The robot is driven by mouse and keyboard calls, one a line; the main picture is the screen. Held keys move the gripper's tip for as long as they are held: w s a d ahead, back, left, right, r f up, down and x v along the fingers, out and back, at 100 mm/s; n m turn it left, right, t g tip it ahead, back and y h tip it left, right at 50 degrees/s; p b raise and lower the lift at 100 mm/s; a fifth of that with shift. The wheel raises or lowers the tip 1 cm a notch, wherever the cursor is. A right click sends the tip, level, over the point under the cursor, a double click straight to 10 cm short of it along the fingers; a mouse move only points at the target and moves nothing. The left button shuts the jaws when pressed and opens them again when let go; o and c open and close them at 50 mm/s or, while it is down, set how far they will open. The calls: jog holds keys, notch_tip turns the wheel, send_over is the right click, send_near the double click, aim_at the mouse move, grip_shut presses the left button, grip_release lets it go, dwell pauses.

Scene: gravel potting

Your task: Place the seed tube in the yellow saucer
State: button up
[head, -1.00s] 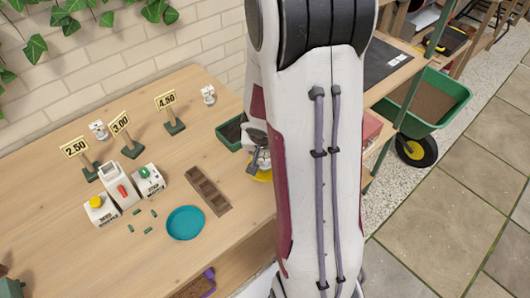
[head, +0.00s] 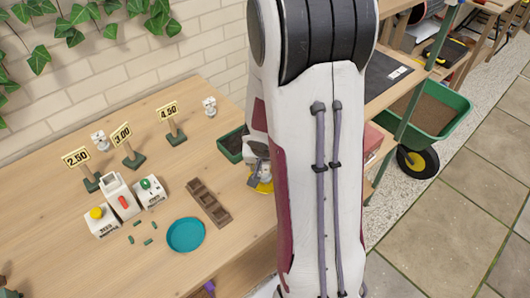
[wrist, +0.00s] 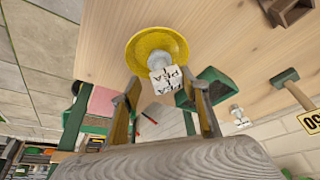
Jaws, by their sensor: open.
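The seed tube (wrist: 166,77), white with a label reading PEA, stands on the yellow saucer (wrist: 140,47) in the wrist view. It covers part of the saucer's bowl. My gripper (wrist: 162,88) is open, with one finger on each side of the tube. Gaps show between the fingers and the tube. In the head view my arm hides most of this spot. Only an edge of the yellow saucer (head: 265,187) and part of my gripper (head: 259,172) show there.
A green planter (head: 231,146) is beside the saucer. A brown sectioned tray (head: 208,203) and a teal saucer (head: 186,235) lie to the left. Price signs, a small scale-like device (head: 118,196) and green pellets are further left. Bare wood lies between them.

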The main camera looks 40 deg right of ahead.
jog(key=shift+r, duration=0.15)
jog(key=shift+v, duration=0.85)
jog(key=v, duration=1)
dwell(0.6)
jog(key=shift+a+r, duration=0.1)
jog(key=shift+r, duration=0.05)
jog(key=s+a+r+n+t+y, duration=0.1)
jog(key=s+a+r+n, duration=0.3)
jog(key=a, duration=0.5)
jog(key=s+a+r+n+t+y, duration=0.1)
jog(key=s+a+r+n+y, duration=0.1)
jog(key=s+a+r+n, duration=0.3)
jog(key=s+a+r, duration=0.2)
jog(key=s+a, duration=0.1)
jog(key=a, duration=0.1)
jog(key=shift+a+r, duration=0.3)
jog(key=shift+r, duration=0.05)
